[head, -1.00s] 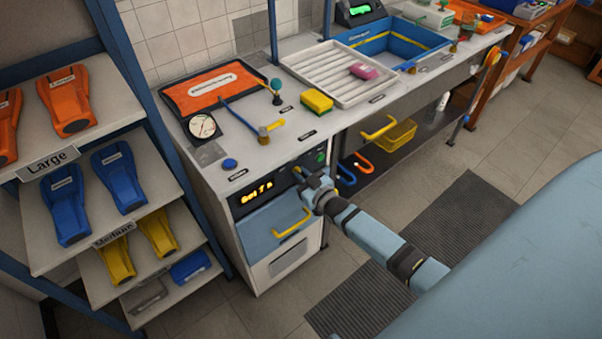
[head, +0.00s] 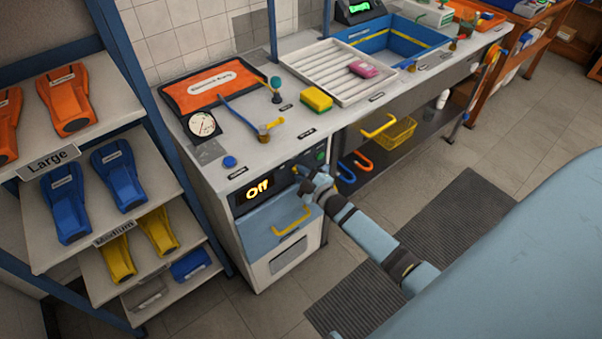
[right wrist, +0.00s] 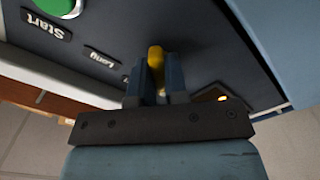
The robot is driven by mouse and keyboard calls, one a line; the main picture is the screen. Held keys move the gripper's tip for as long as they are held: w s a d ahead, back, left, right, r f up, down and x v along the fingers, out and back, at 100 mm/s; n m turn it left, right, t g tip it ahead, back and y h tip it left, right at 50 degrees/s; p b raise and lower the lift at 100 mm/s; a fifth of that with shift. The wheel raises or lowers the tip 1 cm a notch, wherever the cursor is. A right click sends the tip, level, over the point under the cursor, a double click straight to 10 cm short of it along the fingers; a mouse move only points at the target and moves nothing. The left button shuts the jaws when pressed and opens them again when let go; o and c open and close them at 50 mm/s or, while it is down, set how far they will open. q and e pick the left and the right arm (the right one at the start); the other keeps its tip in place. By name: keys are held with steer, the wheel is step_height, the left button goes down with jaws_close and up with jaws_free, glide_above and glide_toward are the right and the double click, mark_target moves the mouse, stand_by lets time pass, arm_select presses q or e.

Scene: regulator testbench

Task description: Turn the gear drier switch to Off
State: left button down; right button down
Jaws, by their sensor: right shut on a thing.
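The gear drier (head: 285,262) is a white cabinet with a dark control panel under the left end of the bench. In the right wrist view, my right gripper (right wrist: 158,84) is shut on the yellow switch knob (right wrist: 156,58) on the dark panel. In the head view my right gripper (head: 306,180) is at the panel's right part and hides the knob. A "Long" label (right wrist: 102,57) shows beside the knob; other position labels are mostly hidden. My left gripper is not in view.
A green Start button (right wrist: 58,5) lies near the knob. A yellow handle (head: 292,222) sticks out from the drier's blue front below. Grey mats lie on the floor.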

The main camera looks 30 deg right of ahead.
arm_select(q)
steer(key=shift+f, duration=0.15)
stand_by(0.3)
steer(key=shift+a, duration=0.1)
arm_select(e)
steer(key=c, duration=1.1)
jaws_free()
steer(key=shift+c, duration=0.2)
steer(key=s+d, duration=0.1)
steer(key=s, duration=1.2)
steer(key=shift+s, duration=0.4)
